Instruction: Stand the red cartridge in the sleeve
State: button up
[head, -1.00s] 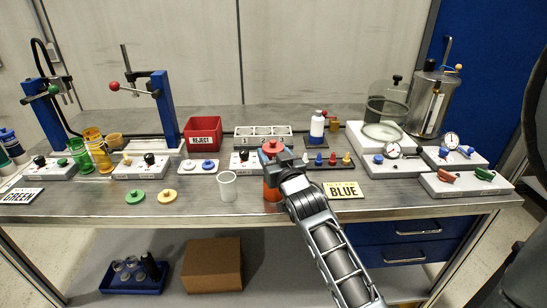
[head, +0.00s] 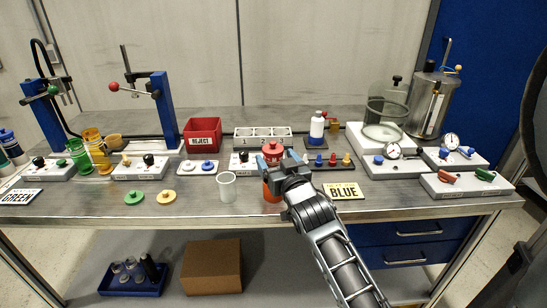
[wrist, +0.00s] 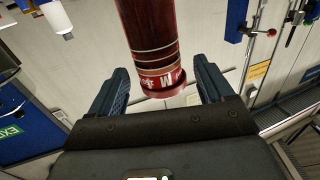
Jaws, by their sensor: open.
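The red cartridge (head: 271,193) stands upright near the front of the table, its middle partly hidden by my gripper. My gripper (head: 274,163) is open, with its fingers at the cartridge's upper part. In the wrist view the red cartridge (wrist: 152,35) runs down from the top edge, and its banded end lies between the two spread fingers of my gripper (wrist: 165,82). Gaps show on both sides of it there. A clear, cup-like sleeve (head: 227,188) stands just left of the cartridge, upright and apparently empty. I cannot tell for certain that it is the task's sleeve.
A white rack (head: 262,143) with numbered places stands behind the cartridge. The BLUE plate (head: 343,191) lies to the right. A red REJECT bin (head: 203,133) stands farther back.

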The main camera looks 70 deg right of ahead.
jog(key=b+v, duration=0.1)
jog(key=v, duration=0.8)
jog(key=shift+b, duration=0.4)
jog(key=s+a+f+n+t+y, duration=0.1)
jog(key=s+a+n+y, duration=0.15)
jog(key=a, duration=0.65)
jog(key=s+a+f+n+t+y, duration=0.2)
jog(key=a+y, duration=0.2)
jog(key=a, duration=0.4)
jog(key=s+a+f+n+t+y, duration=0.1)
jog(key=s+a+n+y, duration=0.25)
jog(key=a, duration=0.55)
jog(key=s+a+r+n+y, duration=0.1)
jog(key=s+a+n+y, duration=0.1)
jog(key=s, duration=0.4)
jog(key=a+y, duration=0.1)
jog(key=a, duration=0.1)
jog(key=shift+s+a+r+g+y, duration=0.3)
jog(key=shift+s+g+y, duration=0.05)
jog(key=shift+g+y, duration=0.05)
